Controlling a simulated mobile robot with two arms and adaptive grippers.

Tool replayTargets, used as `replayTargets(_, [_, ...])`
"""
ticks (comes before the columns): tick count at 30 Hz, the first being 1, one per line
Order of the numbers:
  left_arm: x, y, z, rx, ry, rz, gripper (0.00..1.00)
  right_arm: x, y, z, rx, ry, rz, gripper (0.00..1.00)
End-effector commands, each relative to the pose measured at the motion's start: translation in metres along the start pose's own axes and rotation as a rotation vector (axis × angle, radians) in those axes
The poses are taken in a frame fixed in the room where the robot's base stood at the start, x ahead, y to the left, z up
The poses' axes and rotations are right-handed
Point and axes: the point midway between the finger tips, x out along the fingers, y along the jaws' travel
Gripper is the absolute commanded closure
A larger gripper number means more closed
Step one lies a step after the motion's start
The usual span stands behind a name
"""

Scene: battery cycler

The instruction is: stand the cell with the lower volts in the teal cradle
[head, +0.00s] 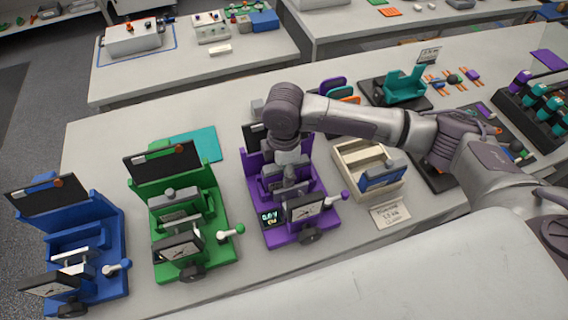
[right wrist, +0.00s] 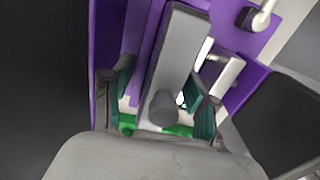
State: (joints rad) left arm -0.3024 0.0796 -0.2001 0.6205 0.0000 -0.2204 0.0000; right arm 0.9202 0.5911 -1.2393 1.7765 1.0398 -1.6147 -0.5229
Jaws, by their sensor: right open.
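The teal cradle (head: 404,90) stands on a dark base at the back of the bench, with nothing clearly in it. My right gripper (head: 290,172) reaches down over the purple cycler (head: 262,190). In the right wrist view my right gripper (right wrist: 155,126) is open, its fingers on either side of a grey bar with a dark knob (right wrist: 163,108); I cannot tell whether they touch it. The purple cycler has a small lit readout (head: 270,217), perhaps 0.0 V. I cannot tell which cell has the lower volts. My left gripper is not in view.
A green cycler (head: 190,245) and a blue cycler (head: 85,265) stand to the left. A beige tray (head: 376,197) holds a blue and grey piece. A dark rack (head: 512,113) with teal pieces stands far right. A teal mat (head: 206,142) lies behind the green cycler.

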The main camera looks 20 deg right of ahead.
Motion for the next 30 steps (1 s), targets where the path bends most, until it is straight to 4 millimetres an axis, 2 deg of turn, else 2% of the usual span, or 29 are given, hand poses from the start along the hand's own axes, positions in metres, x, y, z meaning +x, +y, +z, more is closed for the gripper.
replayTargets(3, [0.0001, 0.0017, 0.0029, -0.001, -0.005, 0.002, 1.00, 0.0000, -0.0001, -0.0002, 0.000, 0.000, 0.000, 0.42])
replayTargets(12, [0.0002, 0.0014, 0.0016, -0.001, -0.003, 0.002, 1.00, -0.0003, -0.0001, -0.0003, 0.000, 0.001, -0.001, 0.92])
replayTargets(14, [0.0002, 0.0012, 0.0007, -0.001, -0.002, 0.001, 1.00, -0.0003, -0.0001, -0.0002, 0.000, 0.001, 0.000, 1.00])
replayTargets(24, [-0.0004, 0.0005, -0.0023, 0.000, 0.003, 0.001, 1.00, -0.0012, 0.0000, -0.0002, 0.000, 0.001, 0.000, 1.00])
replayTargets(30, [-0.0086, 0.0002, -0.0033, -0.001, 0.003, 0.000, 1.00, -0.0090, 0.0003, -0.0002, 0.000, 0.001, 0.001, 1.00])
